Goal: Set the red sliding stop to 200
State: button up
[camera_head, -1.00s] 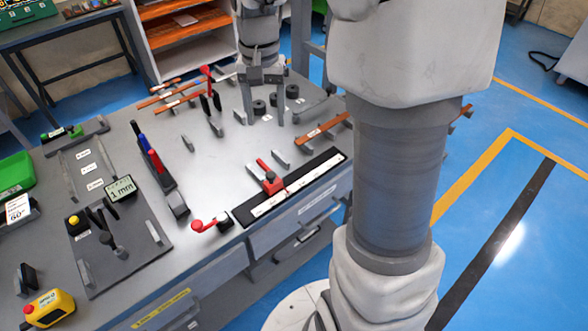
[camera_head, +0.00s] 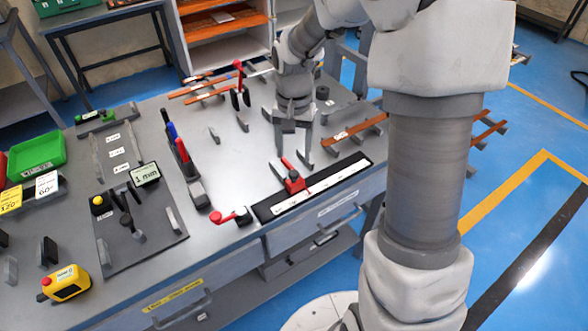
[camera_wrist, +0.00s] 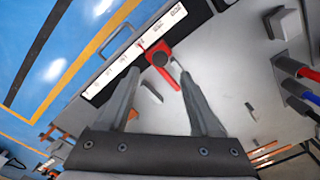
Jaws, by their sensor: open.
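The red sliding stop (camera_head: 294,182) sits on a black rail with a white scale strip (camera_head: 325,184) at the front edge of the grey table. Its red lever points back and left. The scale's figures are too small to read, so the stop's setting cannot be told.
A red-handled lever (camera_head: 229,217) stands left of the rail. A copper bar (camera_head: 355,128) on grey supports lies right of my gripper. A bender plate with a "1 mm" display (camera_head: 145,174) and a yellow box (camera_head: 66,284) are further left.

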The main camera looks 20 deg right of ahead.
aim_at(294, 172)
notch_tip(294, 172, down, 7)
jog(key=shift+r, duration=0.2)
grip_shut()
dwell(0.3)
dwell(1.2)
